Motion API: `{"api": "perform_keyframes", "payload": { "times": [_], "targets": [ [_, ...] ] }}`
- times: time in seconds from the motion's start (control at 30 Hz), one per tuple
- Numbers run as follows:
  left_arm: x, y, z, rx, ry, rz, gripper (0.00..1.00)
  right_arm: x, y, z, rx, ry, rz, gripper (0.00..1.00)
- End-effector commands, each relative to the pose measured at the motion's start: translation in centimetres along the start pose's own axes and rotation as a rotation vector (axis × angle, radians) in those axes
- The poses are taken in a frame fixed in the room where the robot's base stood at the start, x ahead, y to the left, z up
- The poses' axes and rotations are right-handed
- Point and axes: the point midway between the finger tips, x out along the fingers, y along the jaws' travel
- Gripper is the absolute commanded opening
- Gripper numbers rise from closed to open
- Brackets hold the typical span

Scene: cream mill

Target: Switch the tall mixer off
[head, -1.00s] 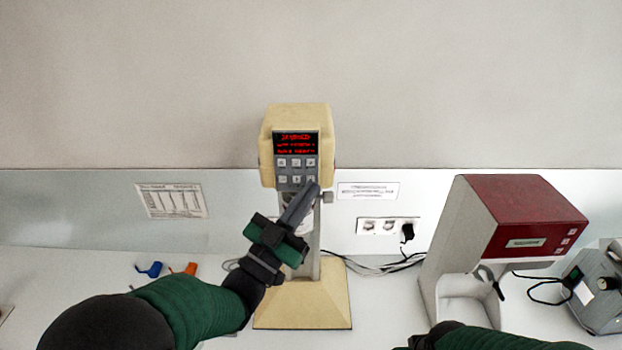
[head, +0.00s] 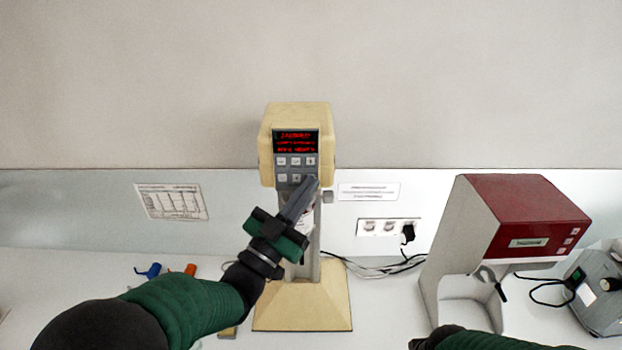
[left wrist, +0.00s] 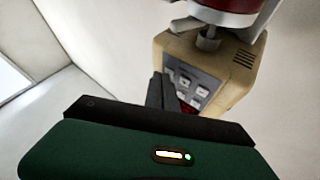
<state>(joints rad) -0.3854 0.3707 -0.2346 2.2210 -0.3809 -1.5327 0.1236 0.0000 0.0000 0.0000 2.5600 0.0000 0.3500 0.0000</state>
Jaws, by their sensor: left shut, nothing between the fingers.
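The tall mixer (head: 298,116) is cream, with a wide base, a grey column and a head that carries a keypad panel. Its display (head: 296,142) is lit with red text. My left gripper (head: 314,182) is shut and empty, its fingertips at the lower right of the keypad (head: 296,162), covering the lower right key. I cannot tell whether they touch it. In the left wrist view the mixer head (left wrist: 215,55) appears tilted, with the keypad (left wrist: 190,85) close to the fingers. My right arm shows at the bottom right; its gripper is not clearly visible.
A red and grey machine (head: 525,205) stands to the right, with a grey device (head: 595,295) beyond it. A wall socket strip (head: 380,226) and cables are behind. Blue (head: 148,270) and orange (head: 190,269) small items lie on the counter at left.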

Motion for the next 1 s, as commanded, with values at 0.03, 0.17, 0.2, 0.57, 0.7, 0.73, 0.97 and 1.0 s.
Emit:
{"api": "perform_keyframes", "payload": {
  "times": [0.03,0.17,0.2,0.57,0.7,0.73,0.97,1.0],
  "targets": [
    [0.0,0.0,0.1,0.0,0.0,0.0,0.0,0.1,0.0,0.0,0.0,0.0,0.0,0.36],
    [0.1,-0.1,0.1,0.0,-0.001,0.0,0.0,0.1,0.0,0.0,0.0,0.0,0.0,0.36],
    [0.1,-0.1,0.1,0.0,-0.001,0.0,0.0,0.1,0.0,0.0,0.0,0.0,0.0,0.36],
    [-0.5,0.4,-0.3,0.0,0.001,0.0,0.0,0.6,0.0,0.1,0.0,0.0,0.0,0.36],
    [-0.9,0.7,-0.6,0.0,0.0,0.0,0.0,0.8,0.0,0.2,0.0,0.0,0.0,0.36],
    [-0.9,0.7,-0.7,0.0,0.0,0.0,0.0,0.8,0.0,0.2,0.0,0.0,0.0,0.36],
    [-0.9,0.7,-0.7,0.0,0.0,0.0,0.0,0.8,0.0,0.2,0.0,0.0,0.0,0.36],
    [-1.0,0.7,-0.7,0.0,0.0,0.0,0.0,0.8,0.0,0.2,0.0,0.0,0.0,0.36]
  ]
}}
